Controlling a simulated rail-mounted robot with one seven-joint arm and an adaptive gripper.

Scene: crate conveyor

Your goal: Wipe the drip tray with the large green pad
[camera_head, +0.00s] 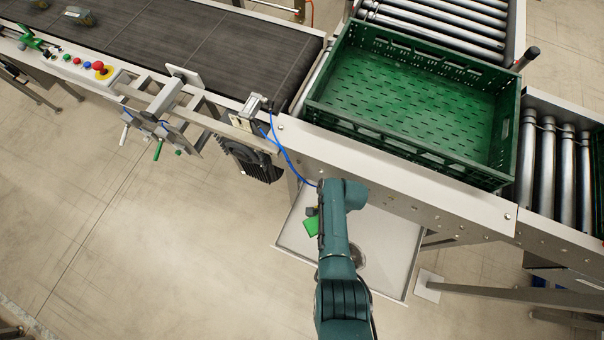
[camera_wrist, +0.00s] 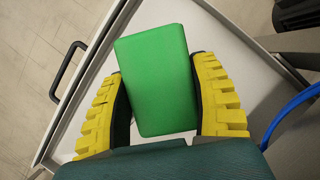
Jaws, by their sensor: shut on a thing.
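The large green pad (camera_wrist: 158,80) is a bright green block between the yellow ribbed fingers of my gripper (camera_wrist: 160,100) in the wrist view. My gripper is shut on it. In the head view a corner of the pad (camera_head: 311,227) shows to the left of my arm, over the drip tray. The drip tray (camera_head: 391,250) is a shallow, pale square tray under the conveyor's edge. My arm hides its middle, where a dark round patch partly shows. In the wrist view the tray (camera_wrist: 222,47) lies behind the pad. I cannot tell whether the pad touches it.
A green crate (camera_head: 410,145) stands on the conveyor above the tray. The conveyor's metal side rail (camera_head: 400,185) overhangs the tray's far part. A blue cable (camera_head: 285,155) hangs near my wrist, beside a dark motor (camera_head: 250,160). A black handle (camera_wrist: 66,70) sits at the tray's edge.

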